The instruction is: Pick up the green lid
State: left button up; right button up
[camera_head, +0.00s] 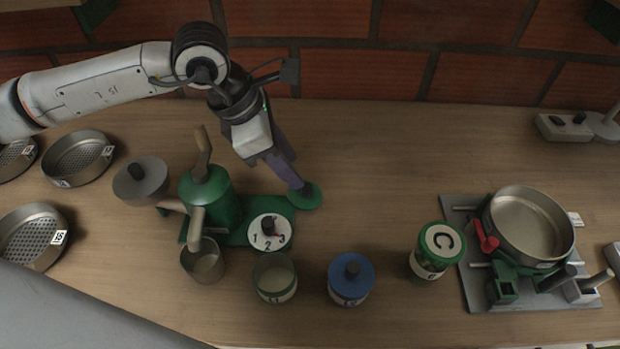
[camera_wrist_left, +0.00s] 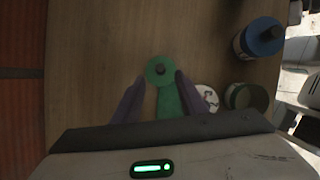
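The green lid (camera_head: 312,199) is a flat round disc that appears to lie on the wooden table, by the right end of the green machine's base. In the left wrist view the lid (camera_wrist_left: 151,66) shows a small dark knob at its centre. My left gripper (camera_head: 296,184) points down at the lid, and its fingertips overlap the lid in the head view. In the wrist view its purple fingers (camera_wrist_left: 160,77) are spread apart, with the lid between and just beyond the tips. Whether they touch it I cannot tell. My right gripper is not in view.
The green machine (camera_head: 222,203) with a wooden handle stands left of the lid. An open jar (camera_head: 275,283), a blue-lidded jar (camera_head: 350,288) and a green jar marked C (camera_head: 428,262) stand in front. A pan on a stand (camera_head: 535,215) is at right. The table behind is clear.

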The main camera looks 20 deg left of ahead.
aim_at(306, 187)
pick_arm(q)
jog(key=shift+s+x, duration=0.25)
jog(key=shift+x, duration=0.75)
jog(key=p+x, duration=0.1)
jog(key=x, duration=0.4)
jog(key=shift+w, duration=0.15)
jog(key=shift+w+f, duration=0.1)
jog(key=shift+f, duration=0.25)
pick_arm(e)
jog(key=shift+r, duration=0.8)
pick_arm(q)
jog(key=shift+c, duration=0.5)
grip_shut()
